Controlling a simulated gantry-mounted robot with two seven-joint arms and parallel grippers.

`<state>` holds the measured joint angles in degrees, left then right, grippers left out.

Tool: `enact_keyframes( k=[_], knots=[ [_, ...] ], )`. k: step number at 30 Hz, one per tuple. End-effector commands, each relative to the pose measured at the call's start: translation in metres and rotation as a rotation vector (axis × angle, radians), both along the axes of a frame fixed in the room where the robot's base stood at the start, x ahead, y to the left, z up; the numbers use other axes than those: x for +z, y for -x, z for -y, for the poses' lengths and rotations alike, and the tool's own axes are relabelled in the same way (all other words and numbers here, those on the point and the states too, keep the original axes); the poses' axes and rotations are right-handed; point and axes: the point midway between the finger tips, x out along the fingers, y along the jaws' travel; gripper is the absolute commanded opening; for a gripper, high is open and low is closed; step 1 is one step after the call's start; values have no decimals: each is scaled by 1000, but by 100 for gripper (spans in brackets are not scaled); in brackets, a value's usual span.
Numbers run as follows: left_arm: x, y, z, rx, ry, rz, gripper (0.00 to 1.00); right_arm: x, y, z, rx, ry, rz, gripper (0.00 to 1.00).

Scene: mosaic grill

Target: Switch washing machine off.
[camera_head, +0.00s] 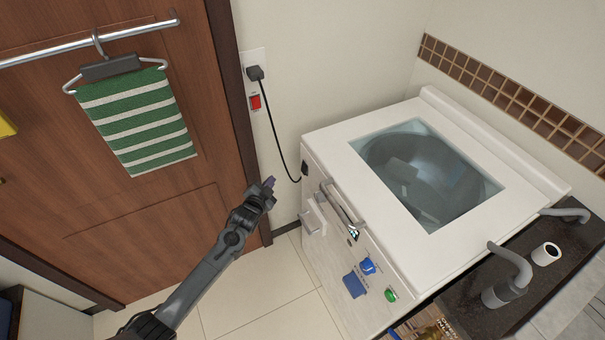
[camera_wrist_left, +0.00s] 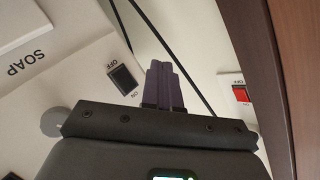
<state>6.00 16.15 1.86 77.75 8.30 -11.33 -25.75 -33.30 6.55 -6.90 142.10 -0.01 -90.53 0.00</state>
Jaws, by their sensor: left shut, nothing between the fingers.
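The white washing machine (camera_head: 325,140) stands against the wall, with a glass lid on top. A black rocker switch (camera_wrist_left: 123,78) marked OFF and ON is on its side panel; in the head view the switch (camera_head: 305,169) is small and dark. A red switch (camera_head: 255,102) is on the wall below the black plug (camera_head: 254,73); it shows in the left wrist view (camera_wrist_left: 241,94) with OFF and ON labels. My left gripper (camera_head: 269,182) is shut and empty, left of the machine's black switch and apart from it. Its fingers (camera_wrist_left: 163,84) point between the two switches. My right gripper is not in view.
A black cord (camera_head: 276,135) runs from the plug down to the machine. A wooden door (camera_head: 130,220) with a striped towel (camera_head: 137,122) on a rail is at the left. The machine's front has a handle, a blue knob (camera_head: 368,266) and a green button (camera_head: 391,295).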

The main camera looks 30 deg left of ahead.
Motion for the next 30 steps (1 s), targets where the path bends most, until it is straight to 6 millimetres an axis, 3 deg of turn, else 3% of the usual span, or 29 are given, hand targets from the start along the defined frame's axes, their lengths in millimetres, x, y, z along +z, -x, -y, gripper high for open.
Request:
enact_keyframes(
  k=[11, 24, 30],
  knots=[
    [-4, -5, 4, 0, 2, 0, 0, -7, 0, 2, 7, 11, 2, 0],
    [-13, -48, 28, 0, 1, 3, 0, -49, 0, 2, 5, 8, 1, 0],
    [-13, -64, 37, 0, 1, 0, 0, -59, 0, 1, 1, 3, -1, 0]
  ],
)
